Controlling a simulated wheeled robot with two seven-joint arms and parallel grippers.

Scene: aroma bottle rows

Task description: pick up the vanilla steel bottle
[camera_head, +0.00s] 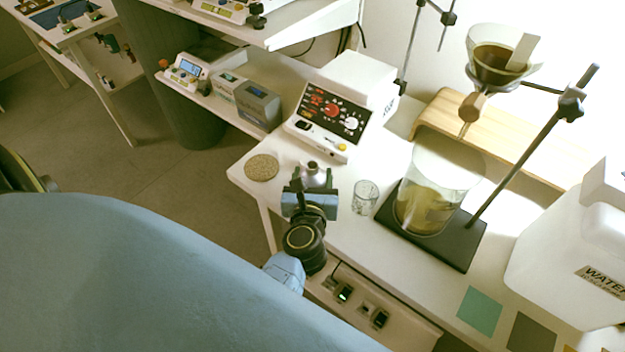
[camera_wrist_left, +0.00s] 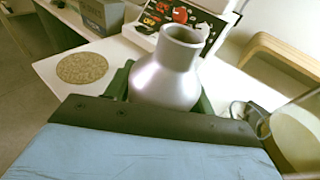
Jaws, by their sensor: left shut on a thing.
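A silver steel bottle (camera_head: 313,174) with a narrow open neck stands upright near the left front edge of the white table. In the left wrist view the bottle (camera_wrist_left: 168,78) fills the middle, with its lower part hidden behind my gripper. No vanilla label shows on it. My left gripper (camera_head: 311,186) is shut on the bottle's body; its dark green fingers show on both sides of the bottle in the left wrist view (camera_wrist_left: 165,93). I cannot tell whether the bottle's base touches the table. My right gripper is not in view.
A round cork mat (camera_head: 262,167) lies left of the bottle, and a small glass beaker (camera_head: 365,197) stands close on its right. A device with a red-and-black panel (camera_head: 333,115) is behind. A large glass vessel (camera_head: 432,195) on a black stand base is further right.

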